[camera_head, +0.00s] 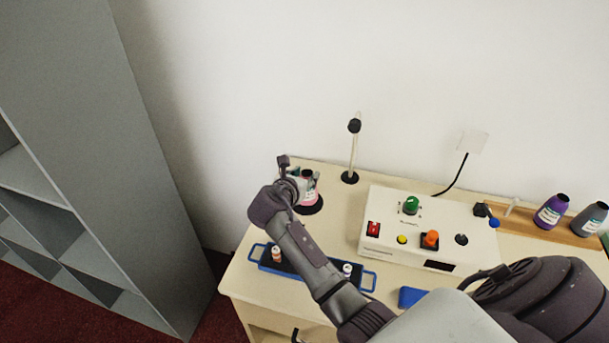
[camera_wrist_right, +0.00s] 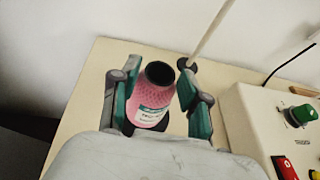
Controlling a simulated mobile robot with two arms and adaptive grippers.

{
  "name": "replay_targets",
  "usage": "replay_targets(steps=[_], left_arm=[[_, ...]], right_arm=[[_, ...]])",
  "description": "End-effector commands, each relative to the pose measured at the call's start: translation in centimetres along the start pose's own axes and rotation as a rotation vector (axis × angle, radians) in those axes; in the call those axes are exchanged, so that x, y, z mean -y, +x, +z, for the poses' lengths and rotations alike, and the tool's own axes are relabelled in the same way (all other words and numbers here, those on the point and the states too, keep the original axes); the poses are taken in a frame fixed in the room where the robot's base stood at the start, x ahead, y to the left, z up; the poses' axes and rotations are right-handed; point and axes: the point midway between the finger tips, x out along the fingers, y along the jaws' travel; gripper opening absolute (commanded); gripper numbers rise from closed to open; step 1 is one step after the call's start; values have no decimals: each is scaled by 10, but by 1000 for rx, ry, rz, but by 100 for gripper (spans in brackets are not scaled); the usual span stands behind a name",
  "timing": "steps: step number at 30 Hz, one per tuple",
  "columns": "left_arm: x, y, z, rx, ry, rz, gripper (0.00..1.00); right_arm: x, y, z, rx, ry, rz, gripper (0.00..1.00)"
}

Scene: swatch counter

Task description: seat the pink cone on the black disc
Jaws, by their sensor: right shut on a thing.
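The pink cone (camera_head: 309,190) is a spool with a dark top and a white label. It stands upright at the back left of the counter, and it also shows in the right wrist view (camera_wrist_right: 149,99). My right gripper (camera_head: 303,182) is shut on it, with one green-padded finger on each side in the wrist view (camera_wrist_right: 158,97). The black disc (camera_head: 312,209) shows at the cone's foot, partly hidden by the cone and my arm. I cannot tell whether the cone's base touches it. My left gripper is not in view.
A thin post on a black base (camera_head: 349,178) stands close to the cone's right. A white control box (camera_head: 382,200) with knobs is further right. A blue-handled tray (camera_head: 258,252) lies under my forearm.

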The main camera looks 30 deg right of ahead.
Motion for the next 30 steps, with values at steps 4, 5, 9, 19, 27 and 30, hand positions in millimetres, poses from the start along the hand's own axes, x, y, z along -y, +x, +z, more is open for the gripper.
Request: replay_targets(steps=[4, 5, 9, 19, 27, 30], left_arm=[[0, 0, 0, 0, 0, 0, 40], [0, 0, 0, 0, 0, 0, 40], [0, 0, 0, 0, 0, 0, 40], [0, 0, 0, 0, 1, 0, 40], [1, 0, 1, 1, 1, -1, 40], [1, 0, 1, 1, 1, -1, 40]], right_arm=[[0, 0, 1, 1, 0, 0, 0], [0, 0, 1, 1, 0, 0, 0], [0, 0, 1, 1, 0, 0, 64], [0, 0, 0, -1, 0, 0, 75], [0, -25, -1, -1, 1, 2, 75], [0, -47, -1, -2, 1, 2, 75]])
